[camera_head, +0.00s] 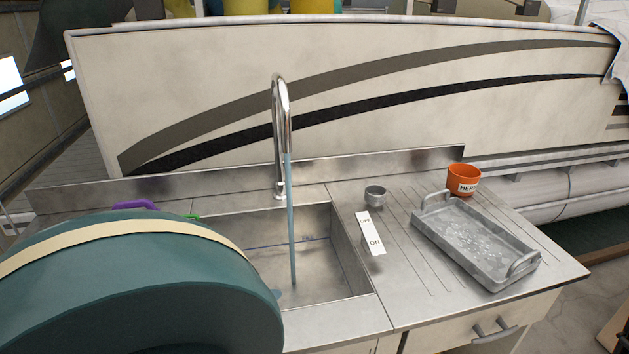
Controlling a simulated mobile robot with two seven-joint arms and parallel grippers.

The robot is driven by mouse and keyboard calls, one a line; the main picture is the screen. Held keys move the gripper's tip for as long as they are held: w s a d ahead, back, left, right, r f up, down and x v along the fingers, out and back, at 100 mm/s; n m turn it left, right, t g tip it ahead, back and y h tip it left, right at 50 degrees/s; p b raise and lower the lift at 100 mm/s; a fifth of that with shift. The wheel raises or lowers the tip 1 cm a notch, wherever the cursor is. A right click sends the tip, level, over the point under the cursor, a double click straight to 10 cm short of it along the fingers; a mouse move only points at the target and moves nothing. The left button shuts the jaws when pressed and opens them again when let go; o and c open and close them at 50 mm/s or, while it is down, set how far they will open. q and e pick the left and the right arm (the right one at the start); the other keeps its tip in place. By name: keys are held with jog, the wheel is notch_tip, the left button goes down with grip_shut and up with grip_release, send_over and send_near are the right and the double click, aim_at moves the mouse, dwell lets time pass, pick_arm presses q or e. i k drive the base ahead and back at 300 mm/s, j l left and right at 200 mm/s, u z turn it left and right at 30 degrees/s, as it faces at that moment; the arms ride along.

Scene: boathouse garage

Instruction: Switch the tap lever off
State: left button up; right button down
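A chrome gooseneck tap (279,130) stands behind the steel sink (352,262), and a blue stream of water (292,220) runs from its spout into the basin. A white label strip (370,233) on the counter right of the sink reads OFF at its far end and ON at its near end. A small grey metal cylinder (375,196) stands just beyond the OFF end; I cannot tell whether it is the tap lever or a cup. No other lever is clear.
A grey tray (476,243) with handles and an orange pot (463,180) stand on the ribbed drainboard at right. A large teal rounded shape (150,300) with a cream band hides the left of the sink. Purple (135,205) and green (193,217) items show behind it.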

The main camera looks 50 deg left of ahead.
aim_at(375, 245)
jog(key=u, duration=1.35)
jog(key=k+l, duration=0.15)
jog(key=l, duration=0.15)
